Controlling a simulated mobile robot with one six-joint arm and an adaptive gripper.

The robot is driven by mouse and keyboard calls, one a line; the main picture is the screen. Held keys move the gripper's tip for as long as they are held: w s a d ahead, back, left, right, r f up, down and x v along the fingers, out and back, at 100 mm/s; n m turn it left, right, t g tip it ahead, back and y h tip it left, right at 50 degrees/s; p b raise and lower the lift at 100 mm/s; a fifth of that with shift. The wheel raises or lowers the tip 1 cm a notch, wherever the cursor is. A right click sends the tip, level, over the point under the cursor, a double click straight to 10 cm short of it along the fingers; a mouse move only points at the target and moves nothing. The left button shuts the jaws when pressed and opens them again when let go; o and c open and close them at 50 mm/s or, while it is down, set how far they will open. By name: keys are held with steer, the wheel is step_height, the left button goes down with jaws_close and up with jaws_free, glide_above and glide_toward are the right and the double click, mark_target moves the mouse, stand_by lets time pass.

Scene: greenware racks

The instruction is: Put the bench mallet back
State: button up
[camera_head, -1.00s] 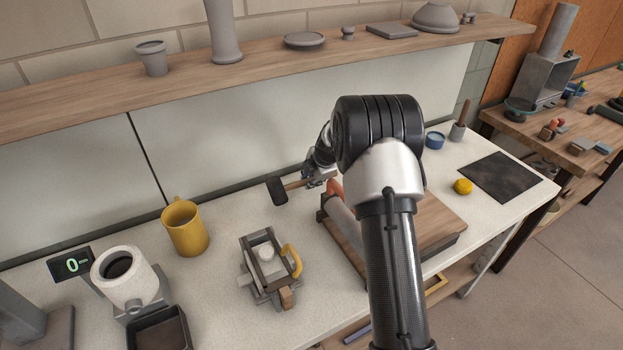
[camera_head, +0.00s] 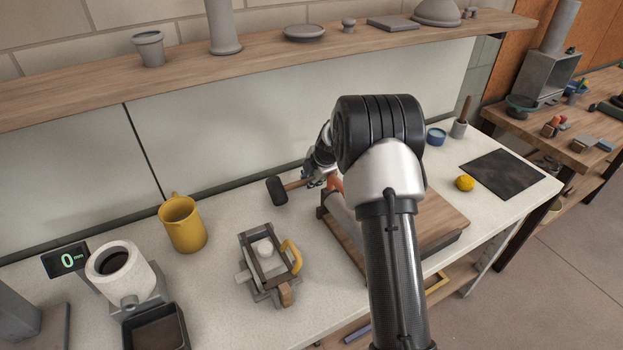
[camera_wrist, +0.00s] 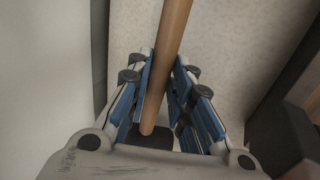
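The bench mallet has a dark block head (camera_head: 276,190) and a light wooden handle (camera_head: 296,185). My gripper (camera_head: 318,178) is at the handle's right end in the head view, partly hidden by my own arm. In the wrist view, the blue-padded fingers of my gripper (camera_wrist: 165,72) close on the wooden handle (camera_wrist: 171,38) from both sides. The mallet head is out of the wrist view. The mallet appears held above the pale worktop (camera_head: 225,290), near the back panel.
A yellow jug (camera_head: 183,224), a framed mould-like object (camera_head: 245,257) and a white cylinder on a gauge (camera_head: 115,265) stand to the left. A wooden board (camera_head: 440,222) lies right of the gripper. A shelf (camera_head: 270,50) runs above.

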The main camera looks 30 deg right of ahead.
steer(key=o, duration=0.5)
